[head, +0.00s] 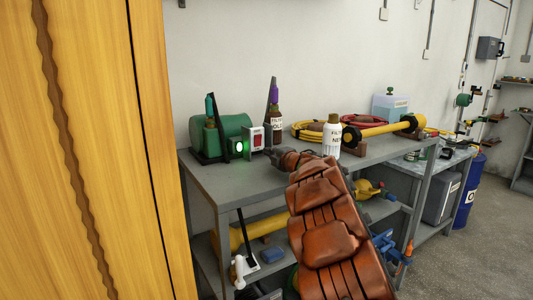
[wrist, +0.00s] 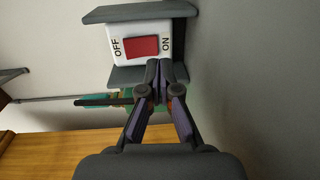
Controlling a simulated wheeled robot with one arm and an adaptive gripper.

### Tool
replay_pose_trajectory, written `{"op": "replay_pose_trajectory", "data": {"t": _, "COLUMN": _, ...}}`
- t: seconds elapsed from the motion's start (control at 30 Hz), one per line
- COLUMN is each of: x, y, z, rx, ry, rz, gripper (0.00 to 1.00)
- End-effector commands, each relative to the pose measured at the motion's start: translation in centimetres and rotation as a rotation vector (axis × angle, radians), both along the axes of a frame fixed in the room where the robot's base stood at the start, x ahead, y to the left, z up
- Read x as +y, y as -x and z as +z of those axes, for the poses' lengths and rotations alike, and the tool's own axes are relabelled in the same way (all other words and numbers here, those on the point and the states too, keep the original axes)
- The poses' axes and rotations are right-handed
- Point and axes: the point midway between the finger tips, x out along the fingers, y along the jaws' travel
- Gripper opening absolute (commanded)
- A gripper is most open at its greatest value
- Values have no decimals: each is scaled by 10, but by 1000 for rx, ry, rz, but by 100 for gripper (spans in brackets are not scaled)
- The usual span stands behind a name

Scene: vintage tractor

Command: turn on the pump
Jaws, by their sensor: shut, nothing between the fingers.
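The green pump (head: 219,138) stands at the left end of the grey workbench. In the wrist view the red rocker (wrist: 141,47) lies between OFF on the left and ON on the right, on a white plate (wrist: 115,34) between grey guards. Which side is pressed I cannot tell. My gripper (wrist: 160,72) is shut and empty, its tips overlapping the lower guard below the rocker's right end. In the head view my gripper (head: 273,153) is close to the switch box; contact is unclear.
A wooden cabinet (head: 100,150) fills the left. A lower shelf holds tools. Floor is open at right.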

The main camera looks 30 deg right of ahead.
Motion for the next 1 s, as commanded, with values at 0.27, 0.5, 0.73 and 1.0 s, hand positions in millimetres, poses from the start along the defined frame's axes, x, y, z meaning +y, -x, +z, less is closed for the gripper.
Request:
{"op": "replay_pose_trajectory", "data": {"t": 0.27, "x": 2, "y": 35, "z": -4, "rx": -1, "ry": 1, "rz": -2, "gripper": 0}}
{"op": "replay_pose_trajectory", "data": {"t": 0.5, "x": 3, "y": 66, "z": -7, "rx": -2, "ry": 2, "rz": -1, "gripper": 0}}
{"op": "replay_pose_trajectory", "data": {"t": 0.73, "x": 5, "y": 84, "z": -9, "rx": -2, "ry": 0, "rz": 1, "gripper": 0}}
{"op": "replay_pose_trajectory", "data": {"t": 1.0, "x": 5, "y": 87, "z": -9, "rx": -3, "ry": 1, "rz": 2, "gripper": 0}}
